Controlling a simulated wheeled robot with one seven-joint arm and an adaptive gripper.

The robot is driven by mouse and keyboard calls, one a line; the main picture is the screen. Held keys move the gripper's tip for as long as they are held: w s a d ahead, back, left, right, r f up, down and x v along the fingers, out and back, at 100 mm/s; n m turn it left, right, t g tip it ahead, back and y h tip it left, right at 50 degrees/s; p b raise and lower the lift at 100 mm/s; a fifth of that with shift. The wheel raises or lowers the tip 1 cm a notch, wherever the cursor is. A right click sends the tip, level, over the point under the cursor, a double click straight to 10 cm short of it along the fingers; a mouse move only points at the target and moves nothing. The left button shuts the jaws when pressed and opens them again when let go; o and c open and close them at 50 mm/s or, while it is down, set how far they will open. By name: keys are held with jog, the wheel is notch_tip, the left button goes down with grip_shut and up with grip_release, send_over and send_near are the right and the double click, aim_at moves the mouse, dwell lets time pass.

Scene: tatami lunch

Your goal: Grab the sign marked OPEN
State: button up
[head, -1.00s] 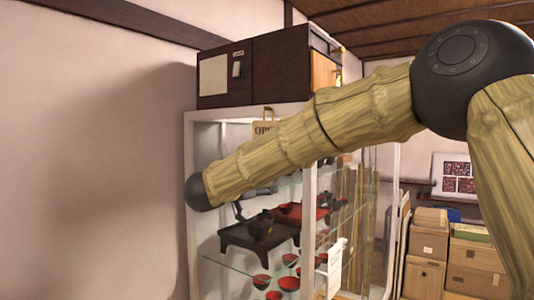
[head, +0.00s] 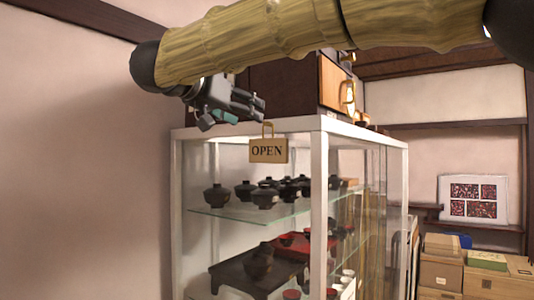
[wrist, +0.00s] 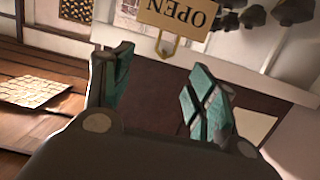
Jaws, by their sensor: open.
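The tan sign marked OPEN (head: 268,151) hangs by a loop handle at the top front edge of the white-framed glass cabinet (head: 320,190). In the wrist view the sign (wrist: 178,14) appears upside down at the top, with its loop pointing down, beyond and between the fingers. My gripper (head: 238,112) is above and left of the sign in the head view, near the cabinet top. In the wrist view my gripper (wrist: 160,90) has its teal-padded fingers wide apart with nothing between them. The sign is apart from the fingers.
Dark bowls (head: 265,195) and a dark low table (head: 255,270) stand on glass shelves inside the cabinet. A dark wooden chest (head: 290,88) sits on the cabinet, partly hidden by my arm. Boxes (head: 440,270) are stacked at right. The space before the left wall is free.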

aim_at(264, 124)
jog(key=p+x, duration=0.1)
jog(key=x, duration=0.5)
jog(key=a+p+x, duration=0.1)
jog(key=x, duration=0.2)
jog(key=shift+w+d+f+p, duration=0.1)
jog(key=shift+w+p, duration=0.2)
jog(key=shift+w, duration=0.15)
jog(key=shift+d, duration=0.15)
jog(key=shift+s, duration=0.15)
jog(key=c, duration=1.1)
